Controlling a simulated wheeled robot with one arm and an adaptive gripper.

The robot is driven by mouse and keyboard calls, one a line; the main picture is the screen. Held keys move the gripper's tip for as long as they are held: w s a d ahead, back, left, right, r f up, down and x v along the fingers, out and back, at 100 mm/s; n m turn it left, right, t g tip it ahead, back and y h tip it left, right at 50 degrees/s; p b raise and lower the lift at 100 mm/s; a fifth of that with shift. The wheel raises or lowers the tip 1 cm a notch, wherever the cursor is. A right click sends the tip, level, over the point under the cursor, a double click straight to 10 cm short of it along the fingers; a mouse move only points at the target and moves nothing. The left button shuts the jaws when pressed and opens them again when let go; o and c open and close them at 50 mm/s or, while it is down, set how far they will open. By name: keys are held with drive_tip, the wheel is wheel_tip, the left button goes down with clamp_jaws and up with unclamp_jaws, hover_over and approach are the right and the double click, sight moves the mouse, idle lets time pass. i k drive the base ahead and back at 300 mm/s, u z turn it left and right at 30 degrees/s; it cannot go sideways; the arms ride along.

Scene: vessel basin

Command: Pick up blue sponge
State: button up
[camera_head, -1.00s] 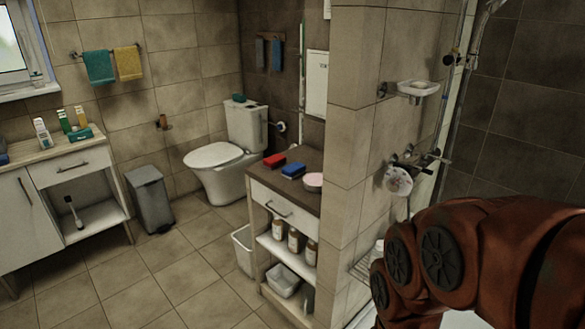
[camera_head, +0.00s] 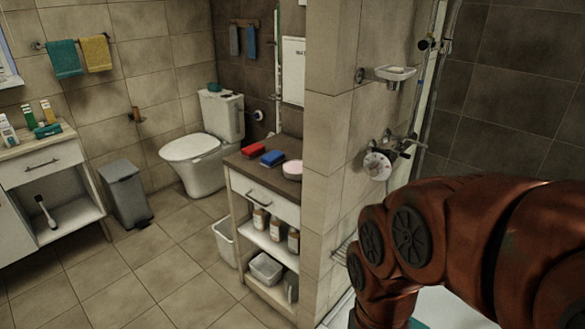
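The blue sponge (camera_head: 272,158) lies flat on the dark top of a small cabinet (camera_head: 238,162) in the middle of the head view. A red sponge (camera_head: 253,150) lies just left of it, and a round pink-topped item (camera_head: 292,170) stands to its right. My arm fills the lower right of the view, well to the right of the cabinet and apart from it. My gripper is not in view, so its fingers cannot be seen.
A tiled wall (camera_head: 325,150) stands between the cabinet and my arm. The toilet (camera_head: 197,165) is behind the cabinet, with a grey bin (camera_head: 125,193) to its left. A white bin (camera_head: 225,240) stands beside the cabinet. The floor (camera_head: 150,265) at left is clear.

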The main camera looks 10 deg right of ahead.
sight(272, 159)
drive_tip(key=u, duration=0.4)
drive_tip(key=i, duration=1.65)
drive_tip(key=u, duration=0.15)
